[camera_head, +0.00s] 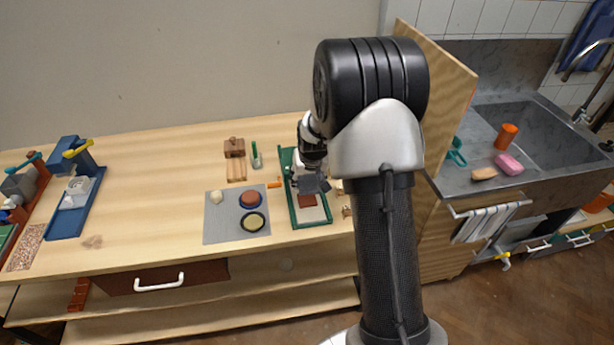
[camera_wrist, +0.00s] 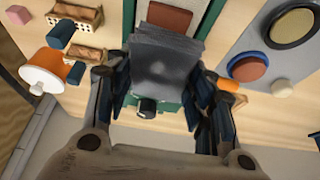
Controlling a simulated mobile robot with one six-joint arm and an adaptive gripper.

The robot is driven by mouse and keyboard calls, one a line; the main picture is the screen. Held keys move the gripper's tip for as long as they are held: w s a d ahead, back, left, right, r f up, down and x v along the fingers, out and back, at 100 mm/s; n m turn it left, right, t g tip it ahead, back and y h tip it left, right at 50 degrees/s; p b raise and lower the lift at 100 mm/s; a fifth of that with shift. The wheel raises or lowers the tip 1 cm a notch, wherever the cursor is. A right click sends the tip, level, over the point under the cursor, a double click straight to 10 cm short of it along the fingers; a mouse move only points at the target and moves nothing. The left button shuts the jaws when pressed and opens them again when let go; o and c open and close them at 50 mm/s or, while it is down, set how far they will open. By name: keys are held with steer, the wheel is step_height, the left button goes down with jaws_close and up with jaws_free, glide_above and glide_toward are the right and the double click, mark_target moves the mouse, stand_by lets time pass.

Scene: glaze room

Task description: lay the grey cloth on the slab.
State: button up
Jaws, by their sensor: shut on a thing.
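My gripper (camera_wrist: 160,76) is shut on the grey cloth (camera_wrist: 165,62), a dark grey, flat, squarish piece between its fingers in the wrist view. In the head view the cloth (camera_head: 310,184) hangs just under my gripper (camera_head: 311,166), over a green-framed tray (camera_head: 294,212). A reddish-brown flat piece (camera_head: 307,200), which looks like the slab, lies in the tray. It also shows just beyond the cloth in the wrist view (camera_wrist: 168,17). The cloth covers part of it. I cannot tell whether cloth and slab touch.
Left of the tray, a grey mat (camera_head: 217,230) bears a brown disc (camera_head: 250,199), a dark-rimmed round dish (camera_head: 253,222) and a pale lump. A small orange piece (camera_head: 274,184) lies between mat and tray. Wooden blocks (camera_head: 235,148) stand behind. The bench farther left is mostly clear.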

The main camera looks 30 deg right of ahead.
mark_target(307, 199)
steer(key=shift+f+b, duration=1.75)
steer(key=shift+f, duration=1.1)
steer(key=o, duration=1.1)
steer(key=shift+o, duration=0.2)
steer(key=v, duration=1.2)
steer(key=s+a+r+n, duration=0.1)
steer(key=s+a+r, duration=0.5)
steer(key=s+r, duration=0.15)
steer(key=s+a+r, duration=0.2)
steer(key=s+a, duration=0.1)
steer(key=s, duration=0.4)
steer(key=s+a+r+n, duration=0.1)
steer(key=s+a, duration=0.2)
steer(key=s, duration=0.4)
steer(key=s+a+r+n+y, duration=0.1)
steer(key=s+a+r, duration=0.1)
steer(key=s, duration=0.5)
steer(key=shift+s+a+r, duration=0.3)
steer(key=shift+s+a, duration=0.1)
steer(key=shift+a, duration=0.25)
